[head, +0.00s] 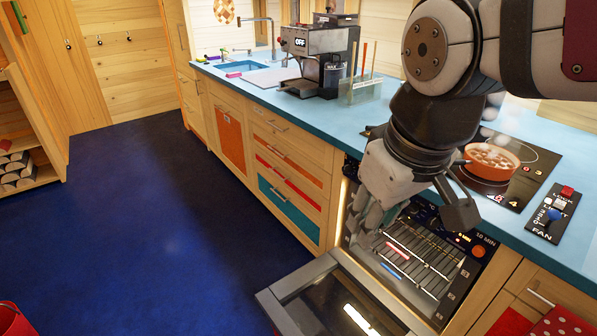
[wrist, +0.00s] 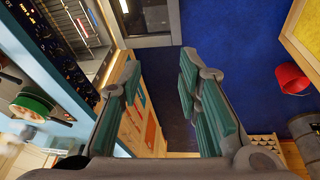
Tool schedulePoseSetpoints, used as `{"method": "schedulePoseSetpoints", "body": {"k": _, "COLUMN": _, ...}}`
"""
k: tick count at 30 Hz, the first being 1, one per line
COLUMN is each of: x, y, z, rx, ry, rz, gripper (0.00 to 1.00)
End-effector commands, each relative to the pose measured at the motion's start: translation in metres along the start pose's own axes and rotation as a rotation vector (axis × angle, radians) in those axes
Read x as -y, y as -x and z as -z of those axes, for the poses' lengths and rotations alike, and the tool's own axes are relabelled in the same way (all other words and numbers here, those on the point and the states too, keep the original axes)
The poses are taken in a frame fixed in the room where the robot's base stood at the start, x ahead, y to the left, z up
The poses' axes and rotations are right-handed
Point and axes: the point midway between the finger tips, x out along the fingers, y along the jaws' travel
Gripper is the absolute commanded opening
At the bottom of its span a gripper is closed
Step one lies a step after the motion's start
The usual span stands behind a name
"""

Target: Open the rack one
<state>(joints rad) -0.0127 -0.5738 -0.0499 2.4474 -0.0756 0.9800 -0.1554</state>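The oven (head: 447,290) is set into the counter front, and its door (head: 272,300) is folded down open. Inside it, a slatted rack (head: 424,256) shows under bright light. I cannot tell which rack is rack one. My gripper (head: 412,228) is in front of the oven opening in the head view and hides part of the rack and control panel. In the wrist view its two fingers (wrist: 160,68) are spread apart with nothing between them. There the lit oven interior (wrist: 92,25) is at the upper left, with the door (wrist: 150,18) at the top.
The blue counter (head: 395,115) above the oven holds a cooktop with an orange pot (head: 488,162), a switch panel (head: 553,212) and a coffee machine (head: 322,55). Wooden drawers (head: 290,180) stand left of the oven. Blue floor (head: 150,200) is clear. A red bucket (head: 12,320) is at lower left.

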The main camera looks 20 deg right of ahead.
Motion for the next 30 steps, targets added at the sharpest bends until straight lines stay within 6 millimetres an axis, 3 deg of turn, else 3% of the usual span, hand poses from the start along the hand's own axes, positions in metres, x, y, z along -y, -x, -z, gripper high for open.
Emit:
{"method": "schedulePoseSetpoints", "body": {"k": 1, "x": -0.008, "y": -0.021, "z": 0.014, "rx": 0.034, "ry": 0.046, "rz": -0.007, "gripper": 0.31}}
{"method": "schedulePoseSetpoints", "body": {"k": 6, "x": -0.037, "y": -0.071, "z": 0.053, "rx": 0.135, "ry": 0.226, "rz": -0.036, "gripper": 0.31}}
{"method": "schedulePoseSetpoints", "body": {"k": 15, "x": -0.092, "y": -0.177, "z": 0.107, "rx": 0.336, "ry": 0.556, "rz": -0.071, "gripper": 0.31}}
{"method": "schedulePoseSetpoints", "body": {"k": 22, "x": -0.133, "y": -0.272, "z": 0.135, "rx": 0.517, "ry": 0.823, "rz": -0.075, "gripper": 0.31}}
{"method": "schedulePoseSetpoints", "body": {"k": 30, "x": -0.180, "y": -0.390, "z": 0.151, "rx": 0.758, "ry": 1.153, "rz": -0.045, "gripper": 0.31}}
